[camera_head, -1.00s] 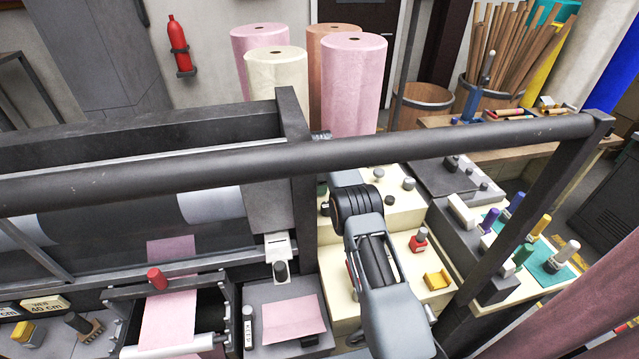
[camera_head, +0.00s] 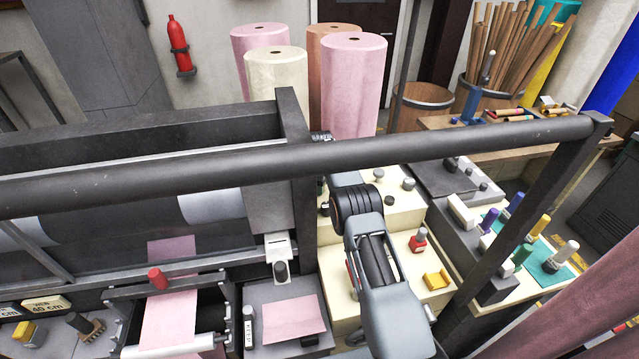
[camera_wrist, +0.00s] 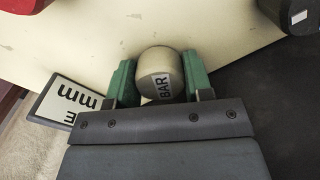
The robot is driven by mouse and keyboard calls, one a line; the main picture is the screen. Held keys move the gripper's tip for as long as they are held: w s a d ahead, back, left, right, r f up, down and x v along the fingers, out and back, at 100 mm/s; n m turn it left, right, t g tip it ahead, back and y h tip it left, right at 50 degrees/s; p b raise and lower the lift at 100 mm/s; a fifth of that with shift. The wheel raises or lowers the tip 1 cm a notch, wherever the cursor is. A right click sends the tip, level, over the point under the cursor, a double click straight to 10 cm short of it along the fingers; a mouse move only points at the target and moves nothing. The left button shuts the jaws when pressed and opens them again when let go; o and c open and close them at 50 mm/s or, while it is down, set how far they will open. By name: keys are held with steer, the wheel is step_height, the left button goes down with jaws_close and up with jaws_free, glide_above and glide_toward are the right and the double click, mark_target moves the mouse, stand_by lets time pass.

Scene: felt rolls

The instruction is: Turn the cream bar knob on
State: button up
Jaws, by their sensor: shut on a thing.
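The cream bar knob (camera_wrist: 160,70) shows in the wrist view, a rounded cap with a white label reading "BAR". My gripper (camera_wrist: 160,85) has its two green fingers on either side of the knob, shut on it. The knob stands in front of a cream panel (camera_wrist: 95,35). In the head view my arm reaches over the cream bench (camera_head: 405,250), and its links hide the gripper's fingers and the knob there.
In the wrist view a white plate marked "mm" (camera_wrist: 68,104) lies left of the fingers. A dark bar (camera_head: 400,142) crosses above my arm. A red-capped bottle (camera_head: 418,240) and a yellow block (camera_head: 438,280) stand right of it. Pink felt (camera_head: 295,319) lies to the left.

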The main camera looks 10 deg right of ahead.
steer(key=m, duration=0.5)
steer(key=shift+f+m, duration=0.1)
steer(key=shift+m, duration=0.3)
steer(key=m, duration=0.6)
steer(key=shift+s+f, duration=0.1)
steer(key=shift+f, duration=0.05)
steer(key=o, duration=0.9)
steer(key=shift+o, duration=0.2)
steer(key=shift+r, duration=0.2)
